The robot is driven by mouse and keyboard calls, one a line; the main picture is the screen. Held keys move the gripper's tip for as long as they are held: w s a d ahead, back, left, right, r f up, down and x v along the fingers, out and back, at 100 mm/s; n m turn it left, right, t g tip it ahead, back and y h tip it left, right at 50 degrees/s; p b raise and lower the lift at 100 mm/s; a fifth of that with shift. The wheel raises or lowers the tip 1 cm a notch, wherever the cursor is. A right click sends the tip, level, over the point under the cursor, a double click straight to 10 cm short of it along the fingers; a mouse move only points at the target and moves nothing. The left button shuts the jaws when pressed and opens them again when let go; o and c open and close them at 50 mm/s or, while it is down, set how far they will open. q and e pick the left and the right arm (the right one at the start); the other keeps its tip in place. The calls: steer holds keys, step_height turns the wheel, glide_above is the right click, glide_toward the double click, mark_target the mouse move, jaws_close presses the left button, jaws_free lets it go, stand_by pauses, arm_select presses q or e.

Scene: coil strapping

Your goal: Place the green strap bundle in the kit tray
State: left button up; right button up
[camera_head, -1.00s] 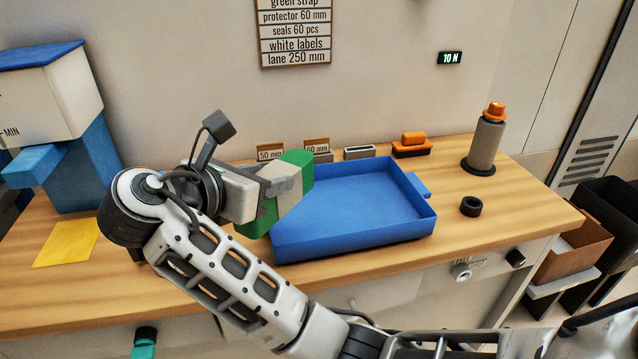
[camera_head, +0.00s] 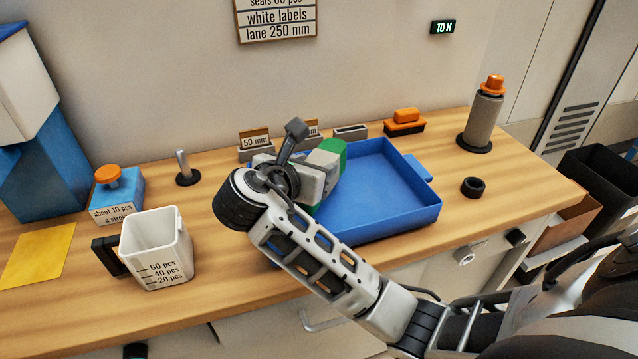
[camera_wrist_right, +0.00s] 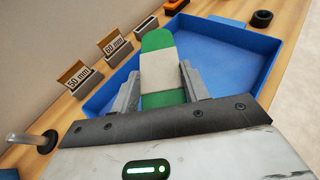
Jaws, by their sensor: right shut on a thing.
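The green strap bundle (camera_head: 329,153) with a pale band is held in my right gripper (camera_head: 318,172). In the right wrist view the bundle (camera_wrist_right: 157,41) lies between the two fingers of the gripper (camera_wrist_right: 160,78), which press on its banded middle. The blue kit tray (camera_head: 392,188) is on the wooden bench. The bundle is over the left end of the tray; I cannot tell its height above the floor. In the wrist view the tray (camera_wrist_right: 225,58) extends to the right of the bundle. My arm hides the tray's near left corner. My left gripper is not in view.
Small label holders (camera_head: 256,146) and an orange-handled block (camera_head: 404,123) stand behind the tray. A grey post with an orange top (camera_head: 482,120) and a black ring (camera_head: 472,187) are to the right. A white measuring cup (camera_head: 157,250) stands at the left.

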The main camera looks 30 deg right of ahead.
steer(key=shift+d+f, duration=0.35)
steer(key=shift+f, duration=0.05)
steer(key=f, duration=0.3)
steer(key=shift+d+f, duration=0.3)
steer(key=shift+f, duration=0.1)
steer(key=o, duration=1.3)
steer(key=shift+f, duration=0.1)
steer(key=shift+c, duration=0.2)
